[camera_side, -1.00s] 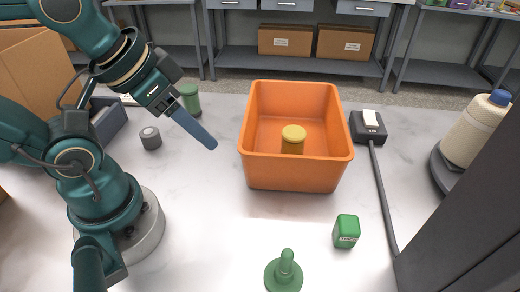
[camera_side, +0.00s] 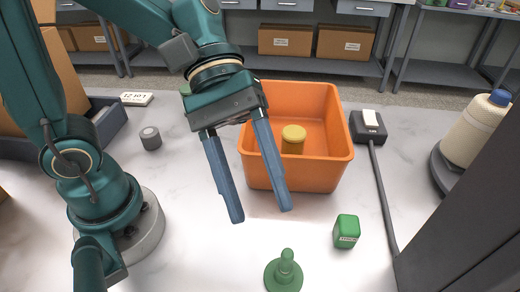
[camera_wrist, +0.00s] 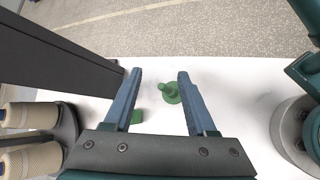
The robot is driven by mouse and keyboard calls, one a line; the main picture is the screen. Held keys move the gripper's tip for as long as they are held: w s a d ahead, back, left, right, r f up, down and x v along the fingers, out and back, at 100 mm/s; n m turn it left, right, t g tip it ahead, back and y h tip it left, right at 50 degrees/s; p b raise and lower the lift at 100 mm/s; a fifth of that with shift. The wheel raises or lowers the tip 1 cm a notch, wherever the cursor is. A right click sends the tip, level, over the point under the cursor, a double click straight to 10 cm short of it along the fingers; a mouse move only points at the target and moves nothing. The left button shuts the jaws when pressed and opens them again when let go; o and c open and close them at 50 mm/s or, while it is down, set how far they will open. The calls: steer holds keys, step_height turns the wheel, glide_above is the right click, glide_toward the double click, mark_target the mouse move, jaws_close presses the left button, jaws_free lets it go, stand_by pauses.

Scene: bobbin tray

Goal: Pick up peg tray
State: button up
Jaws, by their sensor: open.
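The peg tray (camera_side: 284,278) is a green round base with an upright knobbed peg, standing on the white table at the front middle of the side view. It also shows in the wrist view (camera_wrist: 172,97), between and a little beyond my fingers. My gripper (camera_side: 261,214) is open and empty, with two long blue fingers pointing down in front of the orange bin. Its fingertips also show in the wrist view (camera_wrist: 160,72). They are apart from the peg tray, and nothing is between them.
An orange bin (camera_side: 325,170) holding a yellow-topped bobbin (camera_side: 293,138) stands behind my gripper. A small green block (camera_side: 346,232) lies right of the peg tray. A dark panel (camera_side: 470,210) closes the right side. A grey spool (camera_side: 150,139) stands at left.

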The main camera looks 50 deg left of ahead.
mark_target(286, 269)
steer(key=d+f+n+h, duration=0.1)
steer(key=n, duration=0.1)
steer(key=w+d+f+n+g+h, duration=0.1)
steer(key=d+f+n, duration=0.1)
steer(key=w+d+f+n+g+h, duration=0.1)
steer(key=f, duration=0.1)
steer(key=shift+w+d+f+n, duration=0.15)
steer(key=shift+f+n, duration=0.1)
steer(key=shift+n, duration=0.15)
steer(key=shift+g, duration=0.3)
steer(key=shift+f, duration=2.3)
steer(key=f, duration=0.3)
steer(key=shift+s+d, duration=0.15)
steer(key=shift+s, duration=0.1)
steer(key=shift+x, duration=1)
steer(key=shift+d, duration=0.3)
jaws_close()
